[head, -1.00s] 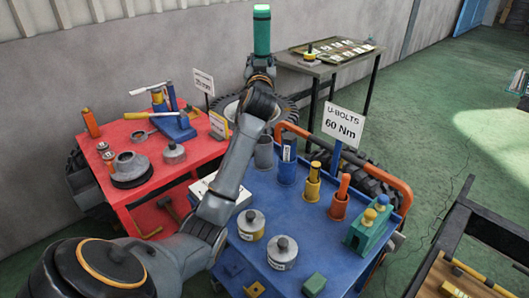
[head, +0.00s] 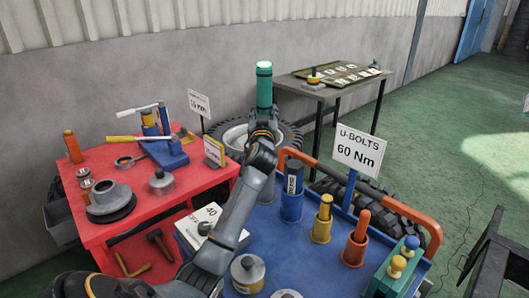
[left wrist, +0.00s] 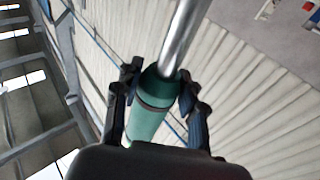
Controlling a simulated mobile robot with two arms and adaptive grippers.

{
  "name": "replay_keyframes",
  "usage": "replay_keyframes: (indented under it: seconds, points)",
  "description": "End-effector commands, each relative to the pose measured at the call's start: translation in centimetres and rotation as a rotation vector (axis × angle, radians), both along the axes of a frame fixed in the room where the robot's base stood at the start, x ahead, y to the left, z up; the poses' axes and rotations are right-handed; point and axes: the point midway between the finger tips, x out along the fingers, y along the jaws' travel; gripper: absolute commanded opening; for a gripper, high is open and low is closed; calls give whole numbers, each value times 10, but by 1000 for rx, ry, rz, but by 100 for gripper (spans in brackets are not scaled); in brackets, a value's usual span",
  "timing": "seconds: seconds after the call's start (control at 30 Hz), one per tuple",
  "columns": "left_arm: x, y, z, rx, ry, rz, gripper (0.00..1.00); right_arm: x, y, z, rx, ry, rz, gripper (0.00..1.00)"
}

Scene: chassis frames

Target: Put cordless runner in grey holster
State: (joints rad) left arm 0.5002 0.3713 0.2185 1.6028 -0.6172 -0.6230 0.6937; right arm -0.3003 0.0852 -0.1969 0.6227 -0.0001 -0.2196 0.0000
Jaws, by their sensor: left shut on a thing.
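The cordless runner appears to be the green cylinder (head: 264,90) with a pale top, held upright in my left gripper (head: 264,120). In the left wrist view the fingers (left wrist: 160,95) close on both sides of the green body (left wrist: 150,118), and a bare metal shaft (left wrist: 183,40) runs out from it. It is raised above the blue cart (head: 285,238), behind its holsters. The grey holster is hidden, or nearly so, behind my left forearm, left of the blue holster (head: 291,208). My right gripper is out of view.
A yellow holster (head: 321,230) and an orange holster (head: 354,250) hold tools, as does the blue one. A "60 Nm" sign (head: 360,149) and an orange rail (head: 425,212) edge the cart. A red cart (head: 70,195) with tools and parts stands left.

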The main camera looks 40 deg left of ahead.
Motion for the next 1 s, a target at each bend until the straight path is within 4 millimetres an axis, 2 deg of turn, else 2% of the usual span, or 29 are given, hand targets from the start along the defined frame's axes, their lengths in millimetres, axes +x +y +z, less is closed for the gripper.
replay_keyframes:
  seconds: [0.1, 0.3, 0.47, 0.73, 1.0]
  points:
    - [0, 0, -28, 3, -1, -2, 0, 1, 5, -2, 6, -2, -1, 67]
    - [0, -1, -61, 4, -4, -2, 0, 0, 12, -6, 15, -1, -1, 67]
    - [0, 0, -71, 5, -7, -1, 0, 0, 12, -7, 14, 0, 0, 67]
    - [0, 0, -105, 4, -4, -1, 0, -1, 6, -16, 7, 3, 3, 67]
    - [0, 0, -109, 5, -6, -2, 0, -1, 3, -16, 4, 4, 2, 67]
